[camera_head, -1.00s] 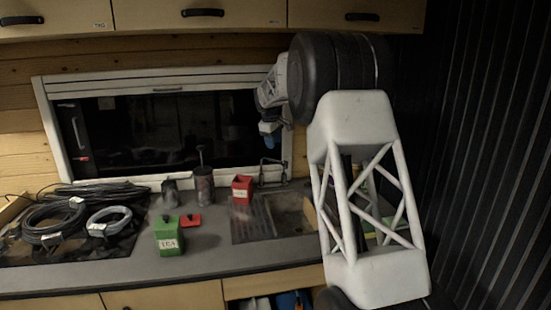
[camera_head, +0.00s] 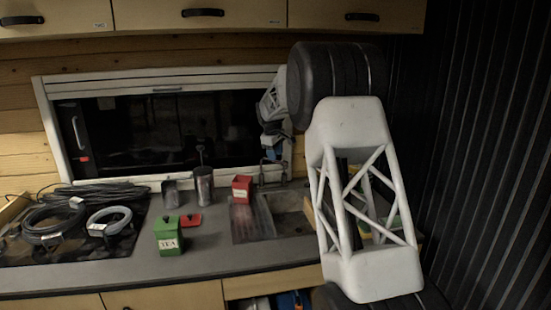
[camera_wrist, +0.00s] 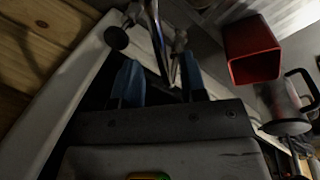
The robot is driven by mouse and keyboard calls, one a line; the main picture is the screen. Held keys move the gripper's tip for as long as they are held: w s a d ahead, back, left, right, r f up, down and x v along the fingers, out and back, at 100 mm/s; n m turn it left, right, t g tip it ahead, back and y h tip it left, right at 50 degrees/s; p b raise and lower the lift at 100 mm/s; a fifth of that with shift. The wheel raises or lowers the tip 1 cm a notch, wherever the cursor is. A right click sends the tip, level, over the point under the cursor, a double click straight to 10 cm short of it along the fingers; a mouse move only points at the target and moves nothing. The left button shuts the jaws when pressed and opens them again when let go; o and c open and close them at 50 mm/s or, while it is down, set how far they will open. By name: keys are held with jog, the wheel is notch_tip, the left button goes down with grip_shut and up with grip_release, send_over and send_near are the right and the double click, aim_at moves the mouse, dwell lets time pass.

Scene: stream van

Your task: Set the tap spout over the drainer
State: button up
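The chrome tap (camera_head: 262,172) stands at the back of the sink, its upper part close to my gripper. In the wrist view the tap's pipe (camera_wrist: 157,40) runs between my two blue fingertips. My gripper (camera_wrist: 160,80) is open, with a gap between the fingers; whether either finger touches the pipe I cannot tell. In the head view my gripper (camera_head: 274,147) is small and dark, just above the tap. The ribbed drainer (camera_head: 250,222) lies left of the sink basin (camera_head: 289,222). The spout's exact direction is hard to make out.
A red box (camera_head: 242,189) stands at the drainer's back edge and shows in the wrist view (camera_wrist: 250,48). Left are a metal canister (camera_head: 204,186), a green tea box (camera_head: 168,237) and a red lid (camera_head: 190,221). Cable coils (camera_head: 55,222) lie far left. The window frame (camera_head: 160,80) is behind.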

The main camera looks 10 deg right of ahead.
jog(key=shift+w+d+f, duration=0.15)
jog(key=shift+f, duration=0.95)
grip_shut()
